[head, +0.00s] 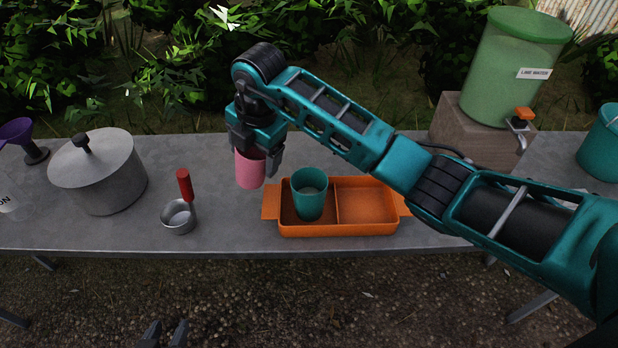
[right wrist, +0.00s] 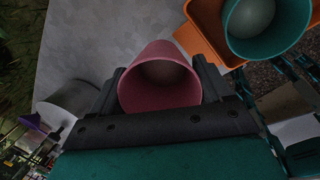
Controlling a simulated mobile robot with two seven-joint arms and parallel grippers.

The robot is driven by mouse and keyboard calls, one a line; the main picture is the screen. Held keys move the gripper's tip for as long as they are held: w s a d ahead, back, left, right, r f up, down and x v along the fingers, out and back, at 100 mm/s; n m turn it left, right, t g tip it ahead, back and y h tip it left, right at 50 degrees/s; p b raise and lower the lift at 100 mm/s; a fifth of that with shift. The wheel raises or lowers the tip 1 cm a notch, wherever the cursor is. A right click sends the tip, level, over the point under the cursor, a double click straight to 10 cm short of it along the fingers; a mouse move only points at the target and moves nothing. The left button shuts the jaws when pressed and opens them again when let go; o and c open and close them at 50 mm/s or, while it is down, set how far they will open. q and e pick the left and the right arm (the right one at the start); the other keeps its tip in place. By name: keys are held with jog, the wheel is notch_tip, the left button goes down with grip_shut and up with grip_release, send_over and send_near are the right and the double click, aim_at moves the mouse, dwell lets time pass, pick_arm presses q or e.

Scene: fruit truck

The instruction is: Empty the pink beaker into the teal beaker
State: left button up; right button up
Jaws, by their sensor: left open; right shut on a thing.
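The pink beaker (head: 250,170) is held between the fingers of my right gripper (head: 256,158), left of the orange tray. It looks close to upright; I cannot tell whether it touches the table. The teal beaker (head: 310,194) stands upright in the left compartment of the orange tray (head: 340,230). It also shows in the right wrist view (right wrist: 292,40), with something greyish inside. My left gripper (head: 165,335) is open and empty at the bottom edge, below the table.
A metal pot (head: 100,175) with a lid and a small red-handled pan (head: 180,215) stand to the left. A purple funnel (head: 18,132) is at the far left. A green dispenser (head: 512,70) on a wooden block stands back right. The tray's right compartment is empty.

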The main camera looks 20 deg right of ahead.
pick_arm(q)
jog(key=shift+s, duration=0.1)
pick_arm(e)
jog(key=d+t+y, duration=0.1)
jog(key=s+d+r+t+y, duration=0.1)
jog(key=y, duration=0.1)
jog(key=s+d+r+t+y, duration=0.1)
jog(key=shift+d+y, duration=0.3)
pick_arm(q)
jog(key=shift+f+b, duration=0.45)
jog(key=shift+f, duration=0.05)
pick_arm(e)
jog(key=shift+s+d+r+y, duration=0.15)
jog(key=shift+d+y, duration=0.05)
jog(key=shift+y, duration=0.1)
pick_arm(q)
notch_tip(320, 180, down, 7)
jog(key=d+b, duration=0.1)
jog(key=b, duration=0.8)
jog(key=shift+w+d+h, duration=0.15)
jog(key=shift+w+h, duration=0.25)
jog(key=shift+w, duration=0.05)
pick_arm(e)
jog(key=shift+s+d+f+m+t+y, duration=0.1)
jog(key=shift+f+m+t+y, duration=0.05)
jog(key=shift+t+y, duration=0.45)
jog(key=shift+d+f+m+t+y, duration=0.15)
jog(key=shift+t+y, duration=0.25)
jog(key=shift+y, duration=0.3)
